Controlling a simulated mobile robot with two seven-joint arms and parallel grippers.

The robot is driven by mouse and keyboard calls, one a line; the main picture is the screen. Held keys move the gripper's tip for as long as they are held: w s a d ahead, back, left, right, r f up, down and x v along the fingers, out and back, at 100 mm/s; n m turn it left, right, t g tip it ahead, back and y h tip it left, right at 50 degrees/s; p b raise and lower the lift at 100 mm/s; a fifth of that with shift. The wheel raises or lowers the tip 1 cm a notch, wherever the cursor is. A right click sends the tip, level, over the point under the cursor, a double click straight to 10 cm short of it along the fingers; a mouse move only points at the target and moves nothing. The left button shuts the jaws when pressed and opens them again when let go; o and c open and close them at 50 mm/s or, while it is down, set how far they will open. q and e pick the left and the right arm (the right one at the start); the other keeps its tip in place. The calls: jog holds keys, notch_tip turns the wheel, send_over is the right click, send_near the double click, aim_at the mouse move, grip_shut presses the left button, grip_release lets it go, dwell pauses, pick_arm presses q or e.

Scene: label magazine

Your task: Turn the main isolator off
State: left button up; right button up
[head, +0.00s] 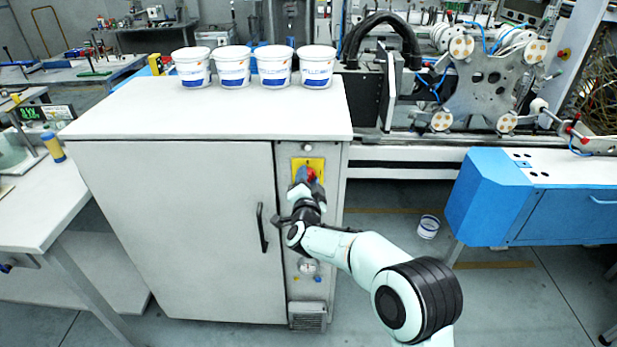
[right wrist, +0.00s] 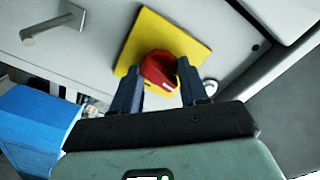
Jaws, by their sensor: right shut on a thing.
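The main isolator is a red rotary knob (head: 312,174) on a square yellow plate (head: 317,163), high on the narrow right-hand panel of the grey cabinet. In the right wrist view the red knob (right wrist: 160,70) stands in front of the yellow plate (right wrist: 147,36). My right gripper (head: 304,180) reaches up to the knob from below. Its two dark fingers (right wrist: 158,80) stand on either side of the knob and are shut on it. The gripper partly hides the plate and knob in the head view. I cannot tell the switch position. My left gripper is not in view.
The cabinet (head: 170,225) has a black door handle (head: 262,228) left of my right arm. Several white tubs (head: 274,68) stand on its top. A blue machine housing (head: 500,200) is at right, and a small white tub (head: 428,227) is on the floor.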

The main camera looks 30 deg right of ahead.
jog(key=shift+a+f+n+p, duration=0.1)
jog(key=shift+n+p, duration=0.25)
jog(key=shift+n, duration=0.65)
jog(key=o, duration=1.1)
jog(key=shift+c, duration=0.2)
jog(key=shift+s+a, duration=0.1)
jog(key=shift+s, duration=0.1)
jog(key=b+v, duration=0.1)
jog(key=v, duration=1.2)
